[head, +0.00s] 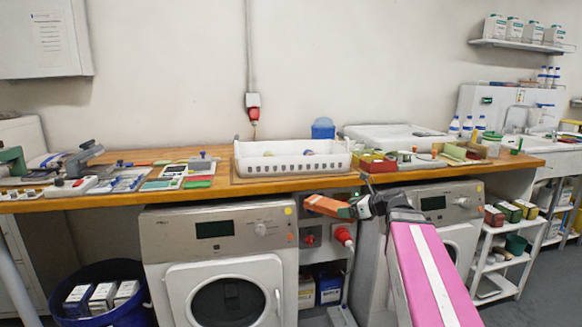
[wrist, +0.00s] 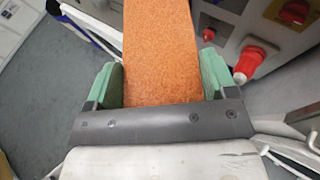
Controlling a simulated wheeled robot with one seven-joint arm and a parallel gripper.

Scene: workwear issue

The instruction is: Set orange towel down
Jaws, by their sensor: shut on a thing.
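The orange towel (head: 326,206) is a flat folded strip. In the head view it sticks out to the left from my gripper (head: 352,208), in front of the machines and just below the wooden worktop's front edge. In the wrist view the towel (wrist: 161,48) runs up out of the frame between the green finger pads of my gripper (wrist: 161,78). Both pads are against its sides, so my gripper is shut on it. The towel's far end is outside the wrist view.
The wooden worktop (head: 222,189) holds a white slotted basket (head: 292,165) in the middle and cluttered tools and cards at left. A red plug (head: 343,234) is close below the towel. Two washing machines stand under the worktop. A blue bin (head: 98,309) stands at lower left.

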